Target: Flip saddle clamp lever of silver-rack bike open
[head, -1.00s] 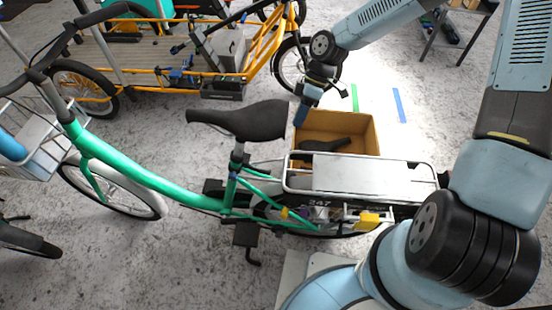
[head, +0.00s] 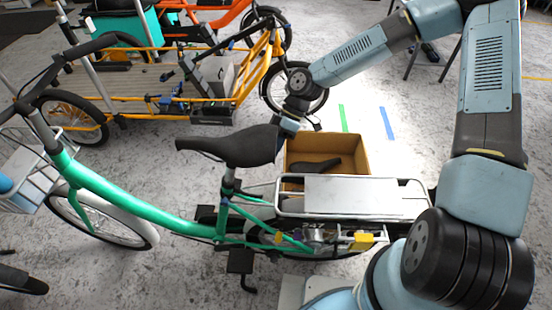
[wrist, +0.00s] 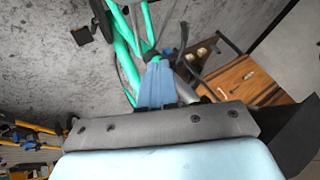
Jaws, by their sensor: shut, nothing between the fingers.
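The green bike with the silver rack (head: 365,196) stands across the head view. Its black saddle (head: 235,147) sits on a seat post (head: 228,184) above the green frame (head: 120,193). The clamp area is at the foot of the post; its lever is too small to make out in the head view. My gripper (head: 285,128) is just behind the saddle's rear, its tips partly hidden by the saddle. In the wrist view the blue fingers (wrist: 155,85) are shut and empty, in front of the green frame tubes (wrist: 128,38). Dark parts show close by the fingertips; I cannot tell whether they touch.
A tan box (head: 355,153) with a black saddle inside stands on the floor behind the rack. A yellow cargo bike (head: 250,75) is at the back left. A brown wooden surface (wrist: 240,80) shows at right in the wrist view. Open floor lies at the back right.

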